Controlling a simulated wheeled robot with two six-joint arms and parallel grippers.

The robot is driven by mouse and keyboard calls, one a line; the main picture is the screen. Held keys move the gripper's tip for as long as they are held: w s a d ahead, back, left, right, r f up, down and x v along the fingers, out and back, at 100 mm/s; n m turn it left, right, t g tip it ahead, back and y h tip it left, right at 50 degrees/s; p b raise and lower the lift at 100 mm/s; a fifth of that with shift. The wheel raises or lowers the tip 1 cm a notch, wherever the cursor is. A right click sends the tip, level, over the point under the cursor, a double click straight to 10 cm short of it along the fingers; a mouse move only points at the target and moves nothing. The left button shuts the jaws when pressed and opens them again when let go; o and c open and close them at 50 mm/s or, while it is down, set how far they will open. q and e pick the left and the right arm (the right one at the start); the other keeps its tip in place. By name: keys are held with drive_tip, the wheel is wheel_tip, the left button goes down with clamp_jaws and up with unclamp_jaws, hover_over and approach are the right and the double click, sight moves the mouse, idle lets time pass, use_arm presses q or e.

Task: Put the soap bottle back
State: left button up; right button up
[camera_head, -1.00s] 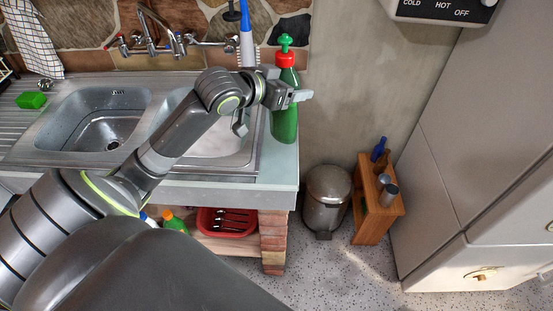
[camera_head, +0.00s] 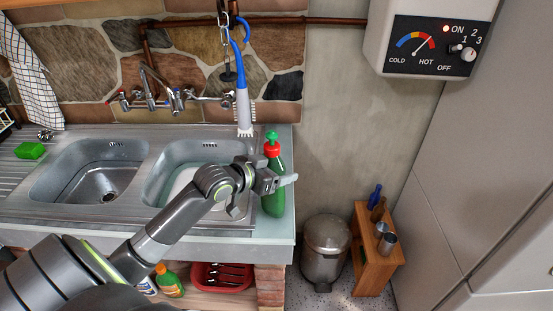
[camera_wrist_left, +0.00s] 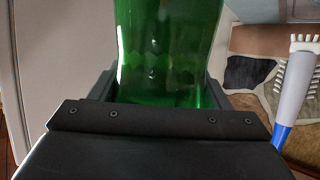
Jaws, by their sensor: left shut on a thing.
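The green soap bottle (camera_head: 273,199), with a red collar and green pump top, is upright at the right end of the sink counter (camera_head: 282,226). I cannot tell whether its base touches the counter. My left gripper (camera_head: 280,182) reaches across from the left and is shut on the bottle's body. In the left wrist view the green bottle (camera_wrist_left: 168,45) fills the middle between the fingers (camera_wrist_left: 160,92), and its top and base are out of view. My right gripper is in neither view.
Two sink basins (camera_head: 95,172) lie to the left. A blue-and-white brush (camera_head: 243,105) hangs on the wall behind the bottle. A metal bin (camera_head: 325,245) and wooden stool (camera_head: 372,255) stand on the floor to the right. The heater box (camera_head: 430,45) is upper right.

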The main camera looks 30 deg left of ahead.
use_arm(q)
drive_tip(key=shift+f, duration=0.5)
drive_tip(key=shift+f, duration=0.15)
drive_tip(key=o, duration=1.3)
drive_tip(key=shift+o, duration=0.2)
drive_tip(key=shift+s, duration=0.15)
drive_tip(key=p+v, duration=0.1)
drive_tip(key=v, duration=1.1)
